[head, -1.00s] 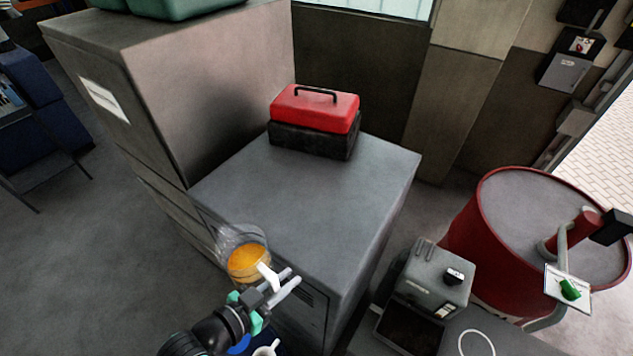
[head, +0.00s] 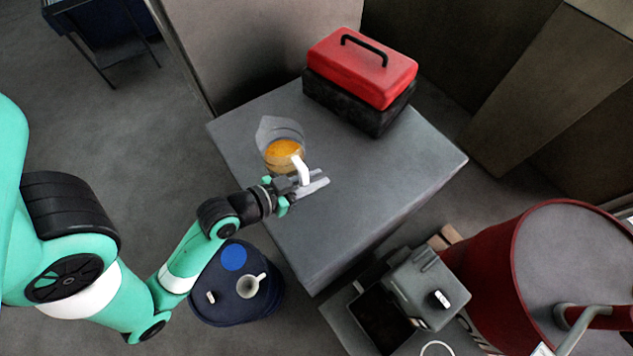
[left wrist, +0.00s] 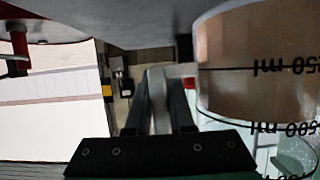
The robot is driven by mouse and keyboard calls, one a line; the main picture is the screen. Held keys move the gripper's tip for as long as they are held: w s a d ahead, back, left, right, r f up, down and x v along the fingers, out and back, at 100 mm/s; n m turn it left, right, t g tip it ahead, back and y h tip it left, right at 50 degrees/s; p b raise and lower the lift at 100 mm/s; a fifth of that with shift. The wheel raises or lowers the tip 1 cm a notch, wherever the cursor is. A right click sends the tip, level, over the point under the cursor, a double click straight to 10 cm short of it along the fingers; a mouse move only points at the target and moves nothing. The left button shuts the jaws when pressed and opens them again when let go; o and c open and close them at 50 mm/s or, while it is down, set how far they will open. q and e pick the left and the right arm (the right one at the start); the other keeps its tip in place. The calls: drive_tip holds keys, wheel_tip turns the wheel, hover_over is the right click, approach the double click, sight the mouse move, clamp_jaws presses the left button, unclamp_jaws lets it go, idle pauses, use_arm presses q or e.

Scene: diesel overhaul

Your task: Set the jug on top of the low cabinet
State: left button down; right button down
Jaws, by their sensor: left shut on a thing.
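The clear jug (head: 284,152) with orange liquid is over the grey top of the low cabinet (head: 350,165), toward its left side. My left gripper (head: 312,184) is shut on the jug's white handle (head: 301,168). In the left wrist view, the jug (left wrist: 255,65) with its printed ml marks fills the right side, upside down, beside my left gripper's fingers (left wrist: 160,105). The jug's base is close to the cabinet top; I cannot tell whether it touches. My right gripper is not in view.
A red toolbox (head: 362,65) on a black case (head: 350,103) occupies the cabinet's back. The cabinet top's right and front are clear. A blue drum (head: 235,305) with a funnel stands in front, a grey machine (head: 425,288) and red barrel (head: 575,260) to the right.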

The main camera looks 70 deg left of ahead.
use_arm(q)
drive_tip(key=shift+f, duration=0.5)
drive_tip(key=shift+f+b, duration=0.3)
drive_tip(key=shift+f, duration=1.55)
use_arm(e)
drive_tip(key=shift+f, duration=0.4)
use_arm(q)
drive_tip(key=shift+f, duration=0.1)
drive_tip(key=c, duration=0.8)
unclamp_jaws()
drive_tip(key=shift+f, duration=0.1)
